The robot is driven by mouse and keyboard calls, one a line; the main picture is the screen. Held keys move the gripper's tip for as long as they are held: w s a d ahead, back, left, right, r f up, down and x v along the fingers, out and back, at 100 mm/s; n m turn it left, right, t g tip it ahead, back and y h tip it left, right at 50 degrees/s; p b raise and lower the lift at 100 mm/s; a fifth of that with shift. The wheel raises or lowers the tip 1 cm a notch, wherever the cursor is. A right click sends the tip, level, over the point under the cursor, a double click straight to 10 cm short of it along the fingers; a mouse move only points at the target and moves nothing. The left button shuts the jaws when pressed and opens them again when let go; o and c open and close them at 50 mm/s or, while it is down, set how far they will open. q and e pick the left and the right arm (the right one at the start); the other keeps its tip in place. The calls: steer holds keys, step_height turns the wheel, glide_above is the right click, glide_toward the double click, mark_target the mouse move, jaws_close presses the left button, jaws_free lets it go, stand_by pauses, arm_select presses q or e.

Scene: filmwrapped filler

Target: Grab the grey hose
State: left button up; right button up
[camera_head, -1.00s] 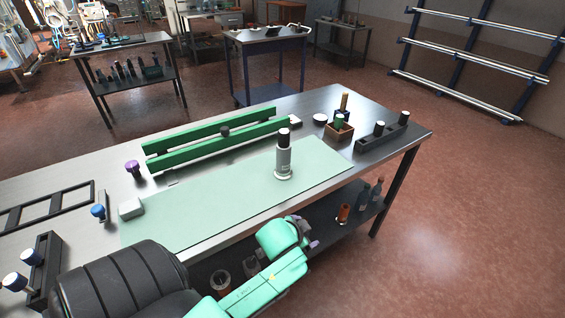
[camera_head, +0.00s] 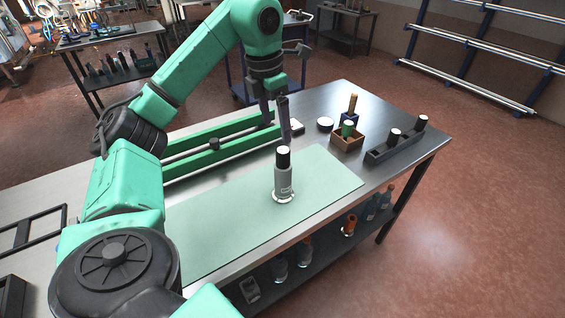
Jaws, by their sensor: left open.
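A grey cylinder (camera_head: 284,184) with a black neck and a pale top stands upright on the pale green mat (camera_head: 325,180). It is the only grey piece on the mat; no flexible hose shape is plain in view, so I take it as the grey hose. My left gripper (camera_head: 286,135) points down just above and behind its top, with clear mat around its base. The gripper is open, its fingers seen nearly edge-on, with nothing seen between them. My right gripper is not in view.
Behind the mat, a green rail frame (camera_head: 215,144) lies partly hidden by my left arm. A small wooden box (camera_head: 347,139) and a dark rack (camera_head: 395,147) with capped pieces stand at the right. Bottles stand on the lower shelf. The mat's right part is clear.

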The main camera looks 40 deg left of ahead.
arm_select(q)
steer(key=b, duration=0.3)
glide_above(283, 166)
steer(key=a, duration=0.2)
step_height(283, 166, down, 4)
steer(key=shift+s+f, duration=0.15)
steer(key=f, duration=0.3)
steer(key=w+f+p, duration=0.1)
steer(key=f, duration=0.2)
steer(key=d+f+p, duration=0.1)
steer(key=f, duration=0.2)
steer(key=shift+w+f, duration=0.15)
steer(key=shift+w, duration=0.1)
steer(key=shift+w+f, duration=0.1)
steer(key=shift+f, duration=0.1)
steer(key=shift+a+r, duration=0.1)
jaws_close()
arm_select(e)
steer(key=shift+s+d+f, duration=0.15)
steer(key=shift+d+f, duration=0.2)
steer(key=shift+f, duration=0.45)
